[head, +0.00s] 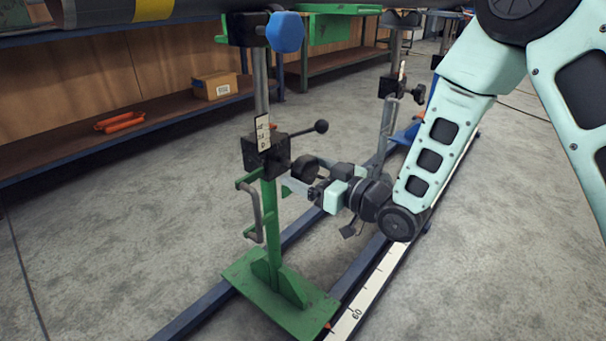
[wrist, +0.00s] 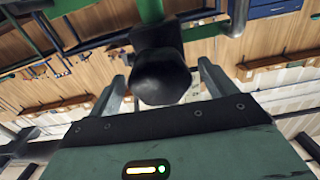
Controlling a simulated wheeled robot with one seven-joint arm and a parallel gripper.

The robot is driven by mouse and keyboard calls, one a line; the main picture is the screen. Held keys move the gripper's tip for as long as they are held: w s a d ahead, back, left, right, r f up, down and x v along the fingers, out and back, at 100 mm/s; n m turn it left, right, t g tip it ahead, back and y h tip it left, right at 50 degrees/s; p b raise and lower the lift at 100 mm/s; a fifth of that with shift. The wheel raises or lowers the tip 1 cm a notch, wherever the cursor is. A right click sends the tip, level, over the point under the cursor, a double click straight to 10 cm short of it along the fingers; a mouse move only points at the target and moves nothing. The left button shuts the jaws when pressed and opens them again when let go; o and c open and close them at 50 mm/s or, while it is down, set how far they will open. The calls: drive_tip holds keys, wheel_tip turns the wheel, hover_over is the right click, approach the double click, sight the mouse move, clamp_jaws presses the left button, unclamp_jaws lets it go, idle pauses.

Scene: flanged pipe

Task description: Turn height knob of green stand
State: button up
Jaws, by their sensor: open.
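The green stand (head: 268,225) is upright in the head view, on a green base plate over blue rails. A black clamp block (head: 266,156) sits midway up its column, with a lever ending in a black ball. The black height knob (head: 305,169) sticks out of the block toward my gripper (head: 300,174). In the wrist view the knob (wrist: 162,78) appears large and faceted between the two grey fingers of my gripper (wrist: 161,78). The fingers are open, with visible gaps on both sides of the knob. The fingertips' exact depth along the knob is hard to tell.
A blue knob (head: 285,32) is at the stand's top, under a large dark pipe (head: 130,10). Another stand (head: 388,110) is behind my gripper, on the right. A shelf on the left holds a cardboard box (head: 214,85) and orange items (head: 120,121). The floor left of the stand is clear.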

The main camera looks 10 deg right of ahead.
drive_tip(key=shift+x, duration=0.9)
drive_tip(key=c, duration=1)
drive_tip(key=shift+n+b, duration=0.3)
drive_tip(key=n+b, duration=0.2)
drive_tip(key=n, duration=0.1)
drive_tip(key=shift+f, duration=0.1)
drive_tip(key=shift+n+b, duration=1.15)
drive_tip(key=shift+n, duration=0.85)
